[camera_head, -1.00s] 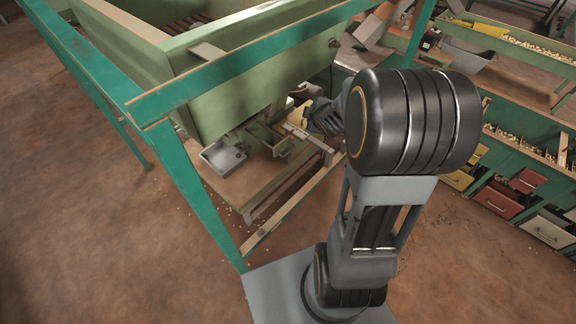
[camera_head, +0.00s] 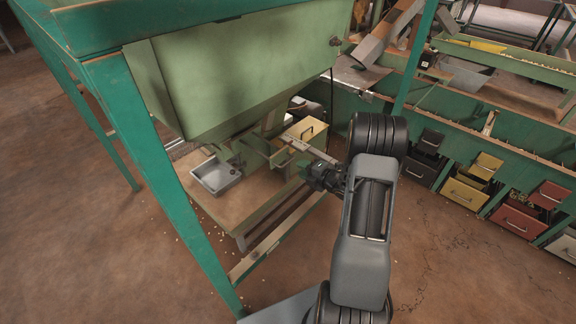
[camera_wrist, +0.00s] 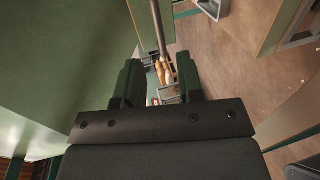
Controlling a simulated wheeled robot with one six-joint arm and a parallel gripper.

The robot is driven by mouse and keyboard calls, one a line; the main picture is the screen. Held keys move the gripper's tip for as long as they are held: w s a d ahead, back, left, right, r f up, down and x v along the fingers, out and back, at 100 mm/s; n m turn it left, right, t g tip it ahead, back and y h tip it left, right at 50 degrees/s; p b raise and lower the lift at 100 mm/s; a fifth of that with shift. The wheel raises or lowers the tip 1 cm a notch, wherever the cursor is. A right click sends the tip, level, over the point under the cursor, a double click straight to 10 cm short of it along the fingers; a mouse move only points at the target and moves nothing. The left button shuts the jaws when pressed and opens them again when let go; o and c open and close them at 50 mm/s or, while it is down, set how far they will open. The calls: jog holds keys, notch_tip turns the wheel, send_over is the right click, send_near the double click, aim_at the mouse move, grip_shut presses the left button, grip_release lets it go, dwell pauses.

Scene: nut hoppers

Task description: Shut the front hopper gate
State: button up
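The large green hopper (camera_head: 250,65) hangs in a teal frame, with its outlet and gate parts (camera_head: 262,145) low underneath. A pale bar (camera_head: 303,146) runs from there toward my gripper (camera_head: 318,178). My gripper is just right of the outlet. In the wrist view my gripper (camera_wrist: 157,82) shows two dark fingers, spread apart. A grey rod (camera_wrist: 159,28) with a tan, handle-like end (camera_wrist: 164,72) appears between them; I cannot tell whether either finger touches it. The gate plate itself is not clearly visible, so its position is unclear.
A grey metal tray (camera_head: 217,174) sits on a wooden shelf (camera_head: 238,208) below the outlet. A yellow box (camera_head: 305,132) stands behind it. A teal post (camera_head: 160,190) is at the left. Drawers (camera_head: 463,193) line the right bench. The brown floor at lower right is clear.

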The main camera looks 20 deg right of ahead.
aim_at(288, 162)
jog(key=b+x, duration=0.1)
jog(key=x, duration=0.7)
jog(key=shift+f, duration=0.1)
grip_shut()
dwell(0.4)
